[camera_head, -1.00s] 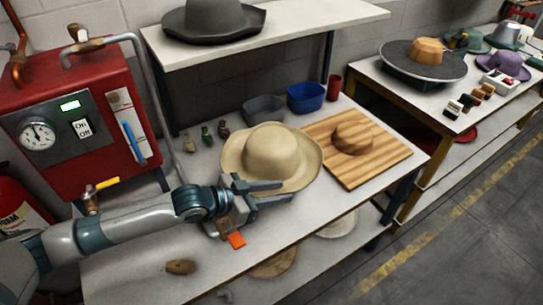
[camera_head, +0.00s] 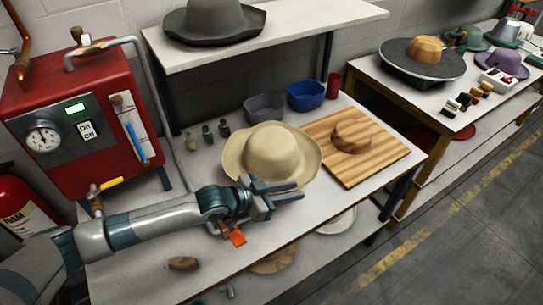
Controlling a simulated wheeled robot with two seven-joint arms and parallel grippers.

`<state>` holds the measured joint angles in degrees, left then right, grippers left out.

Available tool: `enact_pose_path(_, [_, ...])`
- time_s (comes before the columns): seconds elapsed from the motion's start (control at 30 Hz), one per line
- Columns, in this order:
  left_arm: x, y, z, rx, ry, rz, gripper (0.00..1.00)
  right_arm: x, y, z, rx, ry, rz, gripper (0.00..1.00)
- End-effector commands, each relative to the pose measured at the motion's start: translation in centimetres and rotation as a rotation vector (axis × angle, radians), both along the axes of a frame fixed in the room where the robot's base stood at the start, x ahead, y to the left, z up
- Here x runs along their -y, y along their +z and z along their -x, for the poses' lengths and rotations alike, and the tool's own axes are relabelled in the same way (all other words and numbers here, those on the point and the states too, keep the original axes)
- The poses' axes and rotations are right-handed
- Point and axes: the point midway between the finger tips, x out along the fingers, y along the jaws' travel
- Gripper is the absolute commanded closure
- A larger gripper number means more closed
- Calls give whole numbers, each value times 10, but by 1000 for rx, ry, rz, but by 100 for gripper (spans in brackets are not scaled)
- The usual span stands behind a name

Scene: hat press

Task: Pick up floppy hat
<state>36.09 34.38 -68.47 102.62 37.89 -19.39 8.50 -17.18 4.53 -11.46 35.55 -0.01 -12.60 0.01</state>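The floppy hat (camera_head: 271,153) is cream-coloured with a wide wavy brim. It sits crown up on the white workbench (camera_head: 190,240), left of the wooden hat block. My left gripper (camera_head: 298,190) is at the near edge of its brim, fingers pointing right. The two fingers are apart, with a gap between them. I cannot tell whether part of the brim lies between the fingers. My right gripper is not in view.
The wooden block board (camera_head: 390,152) lies right of the hat. Grey (camera_head: 264,107) and blue (camera_head: 306,96) bins and small bottles stand behind. A red steam machine (camera_head: 75,125) is at the left. An orange-bladed tool (camera_head: 236,237) lies near the bench's front edge.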

Motion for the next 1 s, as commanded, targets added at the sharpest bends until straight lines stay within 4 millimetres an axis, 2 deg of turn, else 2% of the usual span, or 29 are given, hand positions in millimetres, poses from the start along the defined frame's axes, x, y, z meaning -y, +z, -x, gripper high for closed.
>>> enact_pose_path(0.03, [0,0,0,0,0,0,90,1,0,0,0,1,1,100])
enact_pose_path(0.07, [0,0,0,0,0,0,98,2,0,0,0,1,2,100])
enact_pose_path(0.1, [0,0,0,0,0,0,100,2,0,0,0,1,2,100])
enact_pose_path(0.57, [0,6,0,2,0,1,100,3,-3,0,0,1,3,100])
enact_pose_path(0.77, [0,29,0,4,-1,2,100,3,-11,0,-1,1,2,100])
enact_pose_path(1.0, [0,69,-1,5,-2,1,100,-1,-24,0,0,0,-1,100])
